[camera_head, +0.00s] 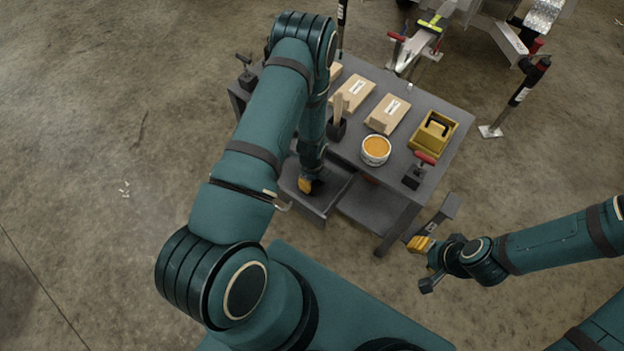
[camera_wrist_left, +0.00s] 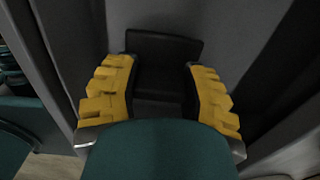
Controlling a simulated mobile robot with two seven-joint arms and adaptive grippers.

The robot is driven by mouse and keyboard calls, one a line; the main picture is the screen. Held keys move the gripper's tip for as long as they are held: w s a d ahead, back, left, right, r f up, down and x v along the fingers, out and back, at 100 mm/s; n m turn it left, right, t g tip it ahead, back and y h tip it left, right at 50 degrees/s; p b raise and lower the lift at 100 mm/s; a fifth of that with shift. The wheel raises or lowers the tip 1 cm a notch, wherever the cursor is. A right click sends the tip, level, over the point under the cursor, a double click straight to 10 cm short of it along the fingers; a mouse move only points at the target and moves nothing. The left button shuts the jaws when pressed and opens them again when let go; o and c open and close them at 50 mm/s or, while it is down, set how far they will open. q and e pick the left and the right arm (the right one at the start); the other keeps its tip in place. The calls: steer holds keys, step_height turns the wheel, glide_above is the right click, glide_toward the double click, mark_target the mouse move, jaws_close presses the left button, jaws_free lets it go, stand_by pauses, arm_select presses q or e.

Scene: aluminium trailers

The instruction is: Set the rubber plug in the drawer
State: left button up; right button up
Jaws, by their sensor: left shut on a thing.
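The table's drawer (camera_head: 337,193) is pulled open at its near side. My left gripper (camera_head: 306,184) reaches down into or just over it. In the left wrist view, the left gripper (camera_wrist_left: 160,78) has its yellow-padded fingers on either side of a dark block, the rubber plug (camera_wrist_left: 165,48), and is shut on it. Grey drawer walls (camera_wrist_left: 72,45) rise around the fingers. Whether the plug touches the drawer floor cannot be told; in the head view the arm and gripper hide it. My right gripper (camera_head: 428,262) is open and empty, off the table's near right corner.
The grey table (camera_head: 420,109) carries cardboard boxes (camera_head: 388,114), an orange-filled tin (camera_head: 376,150), a yellow case (camera_head: 433,132) and red-handled clamps (camera_head: 419,170). A trailer (camera_head: 420,40) stands behind.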

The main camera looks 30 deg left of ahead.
arm_select(q)
steer(key=shift+f, duration=0.2)
steer(key=o, duration=1.2)
steer(key=shift+c, duration=0.2)
steer(key=shift+r, duration=0.2)
step_height(320, 180, up, 12)
steer(key=p, duration=0.3)
steer(key=shift+f, duration=0.15)
steer(key=s+d+r+n+h, duration=0.2)
steer(key=s+d+n, duration=0.3)
steer(key=d+n, duration=0.3)
steer(key=s+d+r+n+t+h, duration=0.1)
steer(key=s+d+r+n, duration=0.2)
steer(key=d+n, duration=0.6)
steer(key=s+n, duration=0.2)
steer(key=n, duration=0.1)
steer(key=shift+d+r+n+t+h, duration=0.25)
steer(key=shift+n+t+h, duration=0.05)
steer(key=shift+h, duration=0.1)
